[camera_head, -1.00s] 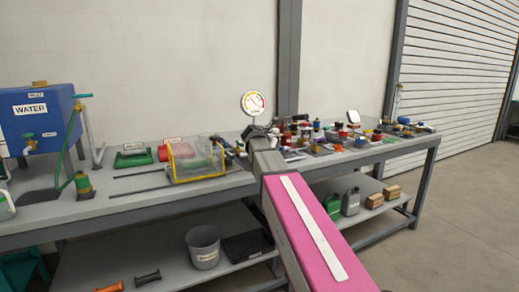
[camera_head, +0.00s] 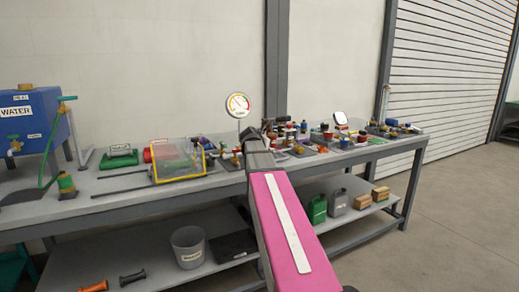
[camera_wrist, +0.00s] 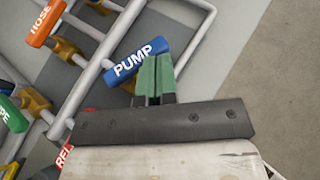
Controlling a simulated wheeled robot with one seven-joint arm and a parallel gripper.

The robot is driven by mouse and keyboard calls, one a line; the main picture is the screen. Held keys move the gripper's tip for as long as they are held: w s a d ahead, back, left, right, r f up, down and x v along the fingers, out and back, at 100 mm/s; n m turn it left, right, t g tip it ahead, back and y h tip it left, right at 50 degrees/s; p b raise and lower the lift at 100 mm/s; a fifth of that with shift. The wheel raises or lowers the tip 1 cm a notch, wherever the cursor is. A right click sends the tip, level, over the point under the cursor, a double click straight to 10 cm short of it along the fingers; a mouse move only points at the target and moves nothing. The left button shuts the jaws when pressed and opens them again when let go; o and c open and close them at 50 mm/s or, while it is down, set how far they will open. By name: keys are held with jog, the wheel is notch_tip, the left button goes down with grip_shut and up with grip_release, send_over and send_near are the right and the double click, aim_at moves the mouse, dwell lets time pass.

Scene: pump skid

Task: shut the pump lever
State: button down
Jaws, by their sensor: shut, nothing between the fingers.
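The pump lever (camera_wrist: 137,60) is a blue handle with white "PUMP" lettering, lying slanted across grey pipework in the wrist view. Its brass valve body shows partly beneath it. My gripper (camera_wrist: 155,60) has green fingers that are together, with nothing between them. The fingertips are right beside the right half of the lever, close to or touching it; I cannot tell which. In the head view my gripper is at the bench, largely hidden by my pink arm, and the pump lever cannot be made out.
An orange "HOSE" lever (camera_wrist: 47,22) and a green lever (camera_wrist: 12,115) sit on nearby pipes. A red lever is partly hidden behind my gripper. In the head view, a round gauge (camera_head: 238,104) stands behind my arm, and a yellow-framed clear box (camera_head: 180,160) is left of it.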

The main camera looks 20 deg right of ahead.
jog(key=shift+w+d, duration=0.25)
jog(key=shift+d, duration=0.1)
jog(key=shift+w+a, duration=0.1)
jog(key=shift+a, duration=0.05)
jog(key=shift+w+a, duration=0.35)
jog(key=shift+a, duration=0.15)
jog(key=shift+s+r, duration=0.1)
